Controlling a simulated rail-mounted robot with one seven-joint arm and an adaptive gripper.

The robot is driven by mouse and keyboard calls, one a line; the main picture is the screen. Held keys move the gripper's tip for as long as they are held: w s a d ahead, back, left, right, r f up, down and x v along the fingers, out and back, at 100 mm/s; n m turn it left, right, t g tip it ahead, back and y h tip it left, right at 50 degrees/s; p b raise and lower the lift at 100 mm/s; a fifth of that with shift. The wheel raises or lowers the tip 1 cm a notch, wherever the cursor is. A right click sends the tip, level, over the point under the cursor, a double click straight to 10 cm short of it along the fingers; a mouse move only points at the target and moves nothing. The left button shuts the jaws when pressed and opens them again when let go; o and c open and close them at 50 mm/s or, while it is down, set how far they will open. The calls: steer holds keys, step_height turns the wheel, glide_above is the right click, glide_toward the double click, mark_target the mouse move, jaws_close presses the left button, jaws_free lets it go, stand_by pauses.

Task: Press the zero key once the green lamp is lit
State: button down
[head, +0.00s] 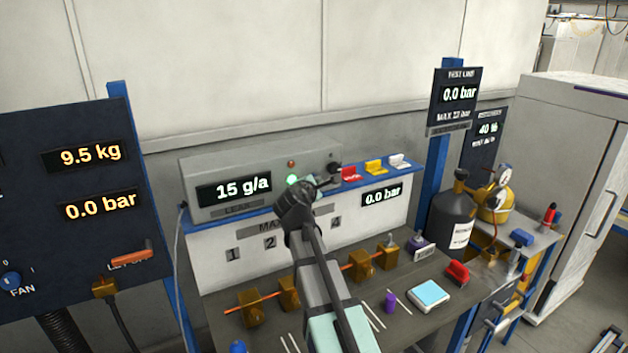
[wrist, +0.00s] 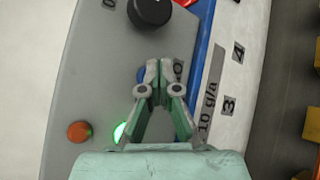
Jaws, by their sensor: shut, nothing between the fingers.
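The grey leak detector box (head: 262,170) stands on the blue-edged shelf and its display (head: 234,189) reads 15 g/a. Its green lamp (head: 291,180) glows; it also shows lit beside my fingers in the wrist view (wrist: 121,132). My gripper (wrist: 160,68) is shut and empty, its fingertips over the panel between the green lamp and the black knob (wrist: 149,10). A blue key (wrist: 142,75) shows partly behind the fingertips, with a partly covered label beside it. I cannot tell whether the fingertips touch the key. In the head view my arm hides this area.
An orange-red lamp (wrist: 79,131) sits near the green lamp. Red (head: 350,174), yellow (head: 375,167) and white (head: 399,161) tags stand right of the box. The bench (head: 400,270) below holds brass blocks and small items. A dark gas bottle (head: 452,215) stands further right.

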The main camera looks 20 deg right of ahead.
steer(key=shift+w, duration=0.2)
steer(key=shift+s, duration=0.15)
stand_by(0.4)
steer(key=shift+s, duration=0.7)
steer(key=shift+s+p, duration=0.1)
steer(key=shift+p, duration=0.2)
steer(key=s, duration=0.2)
steer(key=s+p, duration=0.1)
steer(key=s, duration=0.1)
steer(key=shift+s+d, duration=0.2)
steer(key=shift+s, duration=0.2)
steer(key=shift+d+f, duration=0.1)
